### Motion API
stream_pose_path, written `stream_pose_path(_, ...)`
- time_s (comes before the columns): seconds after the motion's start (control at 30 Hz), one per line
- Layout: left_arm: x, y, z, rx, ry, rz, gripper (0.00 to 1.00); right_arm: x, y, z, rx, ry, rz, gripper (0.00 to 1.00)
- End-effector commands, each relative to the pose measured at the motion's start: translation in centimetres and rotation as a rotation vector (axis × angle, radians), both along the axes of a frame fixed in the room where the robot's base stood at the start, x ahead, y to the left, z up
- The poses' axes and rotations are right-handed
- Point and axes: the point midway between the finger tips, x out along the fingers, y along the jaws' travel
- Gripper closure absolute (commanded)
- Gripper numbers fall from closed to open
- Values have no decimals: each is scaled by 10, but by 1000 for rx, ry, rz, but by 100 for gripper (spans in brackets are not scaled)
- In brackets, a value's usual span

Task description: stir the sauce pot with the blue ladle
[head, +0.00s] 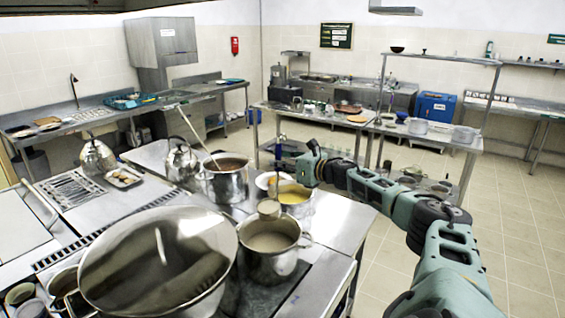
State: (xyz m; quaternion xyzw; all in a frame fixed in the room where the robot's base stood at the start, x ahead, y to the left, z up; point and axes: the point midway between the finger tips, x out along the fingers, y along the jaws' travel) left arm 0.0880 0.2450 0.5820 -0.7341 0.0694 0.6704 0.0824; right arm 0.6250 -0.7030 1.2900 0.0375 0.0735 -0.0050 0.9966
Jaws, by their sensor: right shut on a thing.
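My right gripper (287,164) reaches in from the right and is shut on a thin upright handle, taken to be the blue ladle (278,183). It is too small here for its colour to be sure. The handle runs down toward a steel pot with yellow-orange sauce (294,198), below the gripper. Whether the ladle's bowl is in the sauce cannot be told. A steel pot with brown contents (227,187) stands to the left, with another long handle (198,138) leaning out of it. My left gripper is not in view.
A pot with pale contents (270,265) stands in front of the yellow one. A large steel lidded vessel (158,262) fills the near left. A kettle (182,164), a plate (268,181) and a tray (124,177) stand behind. The counter's right part (343,222) is bare.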

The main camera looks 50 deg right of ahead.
Motion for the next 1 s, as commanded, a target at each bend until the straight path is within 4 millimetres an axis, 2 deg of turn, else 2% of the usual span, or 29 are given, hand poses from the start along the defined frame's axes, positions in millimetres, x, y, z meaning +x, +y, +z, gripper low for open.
stream_pose_path(0.13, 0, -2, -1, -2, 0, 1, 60, 0, 19, 5, -104, 4, 5, 100)
stream_pose_path(0.4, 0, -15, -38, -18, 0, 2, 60, 0, 47, 11, -290, 2, 3, 100)
stream_pose_path(0.63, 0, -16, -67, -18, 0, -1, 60, 1, 74, 19, -448, 4, 5, 100)
stream_pose_path(0.8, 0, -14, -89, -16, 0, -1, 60, 1, 93, 11, -558, 4, 4, 100)
stream_pose_path(1.0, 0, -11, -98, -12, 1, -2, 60, 1, 116, 6, -696, 6, 3, 100)
